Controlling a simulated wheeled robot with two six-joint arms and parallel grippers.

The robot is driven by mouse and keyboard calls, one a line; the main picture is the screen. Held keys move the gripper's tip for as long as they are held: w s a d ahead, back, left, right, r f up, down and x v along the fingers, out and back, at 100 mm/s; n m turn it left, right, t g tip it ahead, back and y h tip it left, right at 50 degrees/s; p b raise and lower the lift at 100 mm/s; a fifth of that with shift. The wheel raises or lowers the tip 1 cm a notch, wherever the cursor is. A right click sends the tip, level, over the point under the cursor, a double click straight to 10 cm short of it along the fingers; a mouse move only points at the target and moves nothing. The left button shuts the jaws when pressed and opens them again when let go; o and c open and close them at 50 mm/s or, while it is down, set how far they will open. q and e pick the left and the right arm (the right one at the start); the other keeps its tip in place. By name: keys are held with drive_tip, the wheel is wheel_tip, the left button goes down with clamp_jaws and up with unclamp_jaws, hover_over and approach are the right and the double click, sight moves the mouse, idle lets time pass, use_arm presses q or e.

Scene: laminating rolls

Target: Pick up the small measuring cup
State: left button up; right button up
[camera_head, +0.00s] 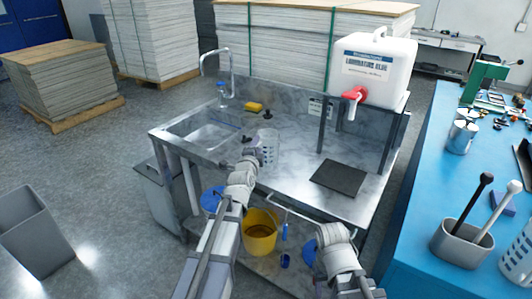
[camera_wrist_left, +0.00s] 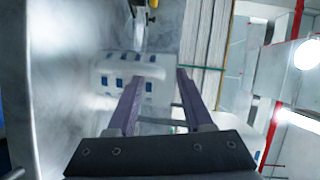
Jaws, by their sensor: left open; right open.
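My left gripper (camera_head: 256,158) is over the front of the metal sink counter, close to a white perforated holder (camera_head: 269,146). In the left wrist view its fingers (camera_wrist_left: 158,85) are apart with nothing clamped between them; a white object with blue patches (camera_wrist_left: 112,73) lies beyond and beside them. A small blue cup-like item (camera_head: 285,260) is low in front of the counter, right of a yellow bucket (camera_head: 260,236); I cannot be sure it is the small measuring cup. My right gripper (camera_head: 325,234) is near the counter's front edge, its fingers hard to make out.
The counter (camera_head: 300,160) holds a sink basin (camera_head: 210,136), a yellow sponge (camera_head: 253,106), a dark mat (camera_head: 339,177) and a white glue tank (camera_head: 372,67) on a raised shelf. A rail crosses the counter front. A blue table (camera_head: 415,225) stands right.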

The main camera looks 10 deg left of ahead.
use_arm(q)
clamp_jaws()
idle(0.4)
idle(1.0)
